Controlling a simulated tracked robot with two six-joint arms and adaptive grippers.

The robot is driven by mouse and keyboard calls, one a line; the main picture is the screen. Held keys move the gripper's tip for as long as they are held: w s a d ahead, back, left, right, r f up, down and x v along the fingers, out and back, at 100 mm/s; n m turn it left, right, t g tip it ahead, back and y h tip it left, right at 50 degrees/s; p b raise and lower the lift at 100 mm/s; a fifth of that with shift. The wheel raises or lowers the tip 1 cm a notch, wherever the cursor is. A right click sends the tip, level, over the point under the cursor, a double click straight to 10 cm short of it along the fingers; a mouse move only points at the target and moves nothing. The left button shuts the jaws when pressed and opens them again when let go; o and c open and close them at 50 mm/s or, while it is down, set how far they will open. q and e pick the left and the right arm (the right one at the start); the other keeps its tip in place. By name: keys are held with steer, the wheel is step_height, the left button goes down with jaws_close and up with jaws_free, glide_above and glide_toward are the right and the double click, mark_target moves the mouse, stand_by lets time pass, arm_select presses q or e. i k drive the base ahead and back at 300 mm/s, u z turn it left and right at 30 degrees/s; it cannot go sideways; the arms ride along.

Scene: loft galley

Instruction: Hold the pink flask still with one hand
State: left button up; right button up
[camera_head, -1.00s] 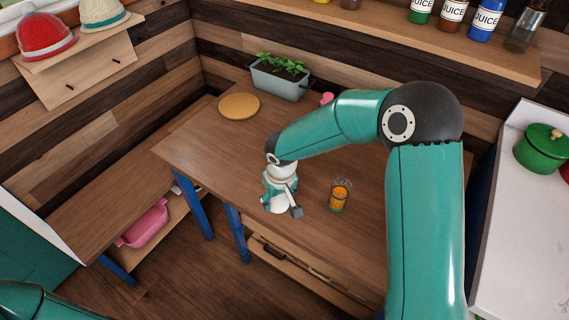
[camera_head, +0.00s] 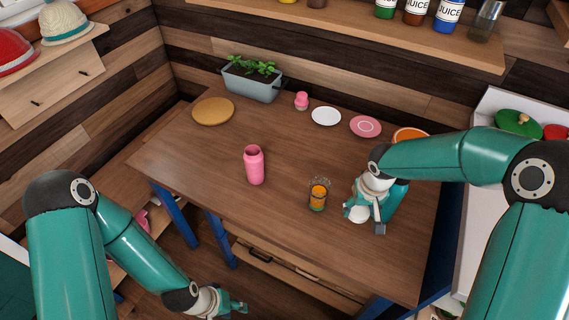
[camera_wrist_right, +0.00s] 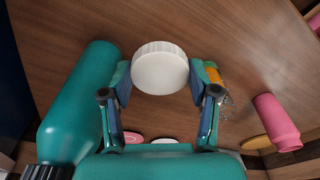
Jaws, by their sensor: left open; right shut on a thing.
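The pink flask (camera_head: 254,166) stands upright on the wooden table, left of the glass; no gripper touches it. It also shows at the right of the right wrist view (camera_wrist_right: 277,122). My right gripper (camera_head: 362,213) is at the table's right part, shut on a round white ribbed cap (camera_wrist_right: 160,70), seen between its fingertips in the wrist view. My left gripper (camera_head: 238,308) is open and empty, low in front of the table, well short of the flask.
A glass with orange contents (camera_head: 318,195) stands between flask and right gripper. A teal bottle (camera_wrist_right: 85,100) stands close beside my right gripper. Behind are a planter (camera_head: 252,85), a round board (camera_head: 213,111), a small pink jar (camera_head: 302,101) and plates (camera_head: 326,117). The table around the flask is clear.

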mark_target(254, 159)
steer(key=z, duration=0.25)
steer(key=k, duration=1.65)
steer(key=z, duration=0.15)
steer(key=i, duration=0.9)
steer(key=u, duration=0.05)
